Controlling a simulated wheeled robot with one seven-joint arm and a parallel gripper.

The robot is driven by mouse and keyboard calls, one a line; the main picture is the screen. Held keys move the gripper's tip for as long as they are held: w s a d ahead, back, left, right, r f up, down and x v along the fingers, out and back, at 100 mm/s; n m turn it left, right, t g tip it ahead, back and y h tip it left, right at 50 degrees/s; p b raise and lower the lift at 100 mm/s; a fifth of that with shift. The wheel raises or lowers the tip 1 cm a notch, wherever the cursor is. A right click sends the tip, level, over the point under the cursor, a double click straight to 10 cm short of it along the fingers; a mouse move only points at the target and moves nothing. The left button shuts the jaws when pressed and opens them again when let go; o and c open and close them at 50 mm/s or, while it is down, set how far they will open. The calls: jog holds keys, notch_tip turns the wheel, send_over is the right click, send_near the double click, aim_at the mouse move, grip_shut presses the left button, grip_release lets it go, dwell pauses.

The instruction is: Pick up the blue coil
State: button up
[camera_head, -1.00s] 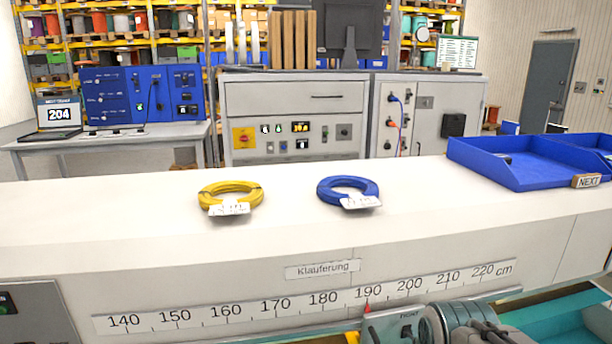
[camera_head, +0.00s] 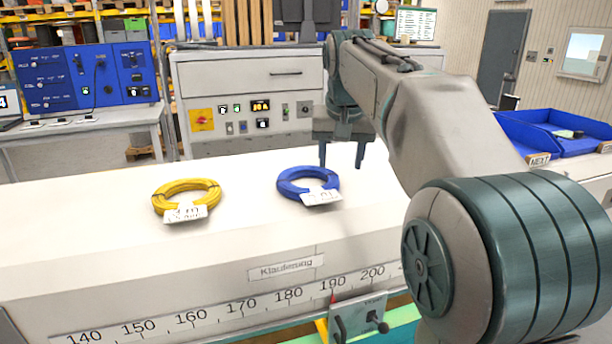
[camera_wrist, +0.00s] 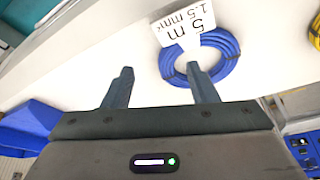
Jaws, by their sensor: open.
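The blue coil (camera_head: 291,190) lies flat on the white counter, with a white label at its front right edge. My gripper (camera_head: 341,167) is open and empty, pointing down just right of and above the coil. In the wrist view the blue coil (camera_wrist: 232,66) lies beyond the right fingertip, and its label reads 5 m, 1.5 mm. The fingers (camera_wrist: 163,78) are apart with nothing between them; the right fingertip overlaps the coil's near edge in this view. I cannot tell whether it touches.
A yellow coil (camera_head: 180,190) with a label lies left of the blue one on the counter (camera_head: 110,225). Blue trays (camera_head: 545,140) stand at the far right. The counter between and in front of the coils is clear. A grey cabinet (camera_head: 250,90) stands behind.

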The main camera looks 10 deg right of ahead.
jog(key=w+a+r, duration=0.1)
jog(key=w+r, duration=0.2)
jog(key=r, duration=0.1)
send_over(333, 179)
jog(key=s+a, duration=0.1)
jog(key=s, duration=0.1)
notch_tip(333, 179, down, 8)
jog(key=shift+r, duration=0.15)
jog(key=x, duration=0.5)
jog(key=shift+d+p, duration=0.3)
jog(key=shift+d, duration=0.05)
grip_shut()
